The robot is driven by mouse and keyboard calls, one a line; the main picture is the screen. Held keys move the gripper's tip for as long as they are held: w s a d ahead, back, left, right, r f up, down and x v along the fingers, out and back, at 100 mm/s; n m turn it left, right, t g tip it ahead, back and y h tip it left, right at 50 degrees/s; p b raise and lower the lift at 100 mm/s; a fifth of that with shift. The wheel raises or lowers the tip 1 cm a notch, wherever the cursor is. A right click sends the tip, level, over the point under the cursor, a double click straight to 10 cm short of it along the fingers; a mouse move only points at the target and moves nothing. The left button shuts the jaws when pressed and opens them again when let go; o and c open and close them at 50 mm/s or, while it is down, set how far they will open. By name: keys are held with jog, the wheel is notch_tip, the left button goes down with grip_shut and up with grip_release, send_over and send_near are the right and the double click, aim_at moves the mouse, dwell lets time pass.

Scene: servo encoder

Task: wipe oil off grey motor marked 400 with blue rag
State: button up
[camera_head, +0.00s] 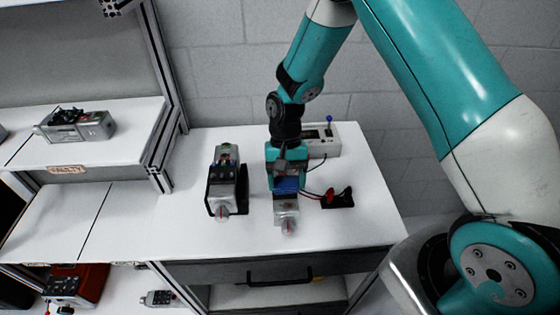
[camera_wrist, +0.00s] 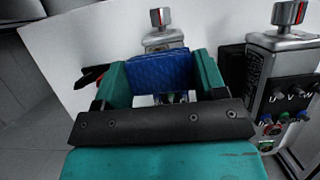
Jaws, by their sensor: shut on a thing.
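My gripper (camera_head: 287,180) points down over the worktable and is shut on a folded blue rag (camera_head: 288,187). The rag also shows between the two teal fingers in the wrist view (camera_wrist: 160,72). A grey motor (camera_head: 286,211) with a round shaft end lies directly below and in front of the rag.
A second motor unit (camera_head: 223,186) with a dark panel stands just left of the gripper. A control box (camera_head: 322,138) with a blue-knobbed lever stands behind, and red and black clips (camera_head: 338,197) lie right. Another motor (camera_head: 75,125) sits on the shelf labelled FAULTY (camera_head: 67,169).

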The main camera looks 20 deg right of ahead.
jog(key=shift+f+b, duration=1.95)
jog(key=shift+f, duration=0.55)
jog(key=shift+d+r, duration=0.1)
